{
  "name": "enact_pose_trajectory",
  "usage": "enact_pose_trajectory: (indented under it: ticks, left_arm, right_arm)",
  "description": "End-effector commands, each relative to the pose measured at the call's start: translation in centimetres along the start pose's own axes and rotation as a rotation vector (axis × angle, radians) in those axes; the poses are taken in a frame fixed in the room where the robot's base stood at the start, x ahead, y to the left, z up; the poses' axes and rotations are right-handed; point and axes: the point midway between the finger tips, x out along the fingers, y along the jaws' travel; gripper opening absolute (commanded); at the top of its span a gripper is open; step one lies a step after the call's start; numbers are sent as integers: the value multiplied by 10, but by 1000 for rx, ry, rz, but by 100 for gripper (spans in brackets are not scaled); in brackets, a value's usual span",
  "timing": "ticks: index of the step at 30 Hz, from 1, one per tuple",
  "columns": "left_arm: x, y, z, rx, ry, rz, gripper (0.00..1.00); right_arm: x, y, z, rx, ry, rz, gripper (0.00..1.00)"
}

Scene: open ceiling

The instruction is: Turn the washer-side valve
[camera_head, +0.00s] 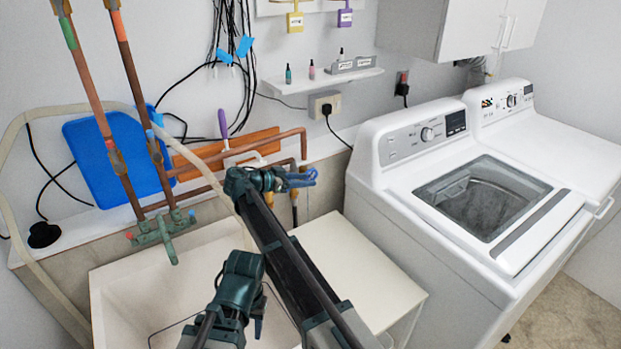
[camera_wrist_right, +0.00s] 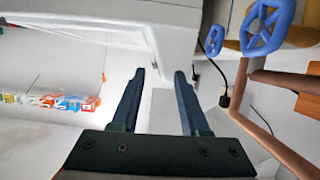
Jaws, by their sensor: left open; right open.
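Two blue wheel-shaped valve handles show in the right wrist view: a large one (camera_wrist_right: 267,28) at the upper right and a smaller one (camera_wrist_right: 216,40) left of it. In the head view the blue valve handles (camera_head: 303,178) bunch together by the copper pipes, left of the washer (camera_head: 400,150). I cannot tell from the head view which is which. My right gripper (camera_wrist_right: 159,75) is open and empty, with the handles off to its right side, not between its fingers. My left gripper (camera_head: 258,325) is low over the sink area, its fingers mostly hidden.
Copper pipes (camera_head: 235,150) run along the wall. A white sink (camera_head: 120,290) is at the lower left and a pale counter (camera_head: 365,275) lies beside the washer. A blue board (camera_head: 85,150) and an orange board (camera_head: 195,155) lean behind the pipes. A small shelf (camera_head: 290,85) hangs above.

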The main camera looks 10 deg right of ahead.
Motion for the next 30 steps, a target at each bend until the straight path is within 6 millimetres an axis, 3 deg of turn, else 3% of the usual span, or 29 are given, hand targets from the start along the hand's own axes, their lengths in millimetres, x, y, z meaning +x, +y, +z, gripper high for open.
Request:
enact_pose_trajectory:
  ticks: [1,3,6,17,30]
  left_arm:
    - [1,0,0,0,0,0,45]
    - [1,0,0,0,0,0,45]
    - [1,0,0,0,0,0,45]
    - [6,1,0,0,0,0,45]
    - [29,3,-2,0,0,0,45]
  right_arm:
    - [7,-38,0,8,-13,0,45]
    - [13,-63,1,17,-29,-1,45]
    - [18,-83,2,26,-45,-2,45]
    - [28,-85,4,30,-50,-2,45]
    - [88,-85,8,30,-49,-2,45]
